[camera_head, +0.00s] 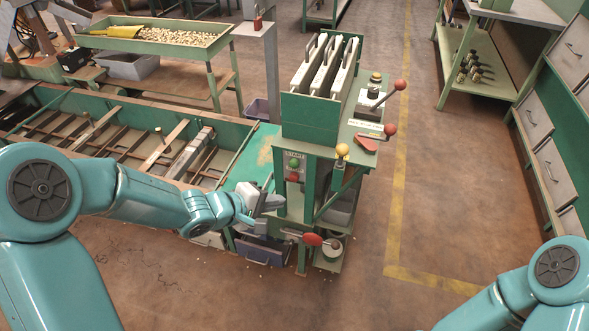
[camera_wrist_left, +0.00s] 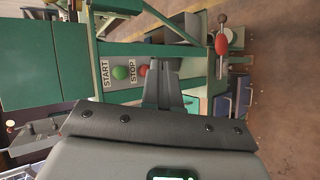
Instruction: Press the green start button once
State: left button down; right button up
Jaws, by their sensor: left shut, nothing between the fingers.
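The green start button (camera_head: 294,163) sits on the front panel of the green machine, under a START label. The red stop button (camera_head: 293,177) is just below it. My left gripper (camera_head: 279,202) is shut and empty, in front of the machine and lower than both buttons. The left wrist view, turned sideways, shows the green start button (camera_wrist_left: 121,72) and red stop button (camera_wrist_left: 143,70) uncovered. There my left gripper's closed fingers (camera_wrist_left: 163,64) appear to the right of the red button, apart from the green one. My right gripper is out of view.
A red-knobbed lever (camera_head: 312,239) sticks out low on the machine. A yellow-knobbed lever (camera_head: 342,150) stands right of the buttons. A long green trough (camera_head: 228,130) lies to the left. Open floor (camera_head: 440,200) is at right.

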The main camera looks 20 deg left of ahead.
aim_at(294, 164)
pick_arm(q)
jog(key=w+p, duration=0.3)
jog(key=w, duration=0.5)
jog(key=shift+w+d, duration=0.15)
jog(key=shift+w, duration=0.25)
dwell(1.9)
jog(key=shift+w+p, duration=0.4)
jog(key=shift+p, duration=0.5)
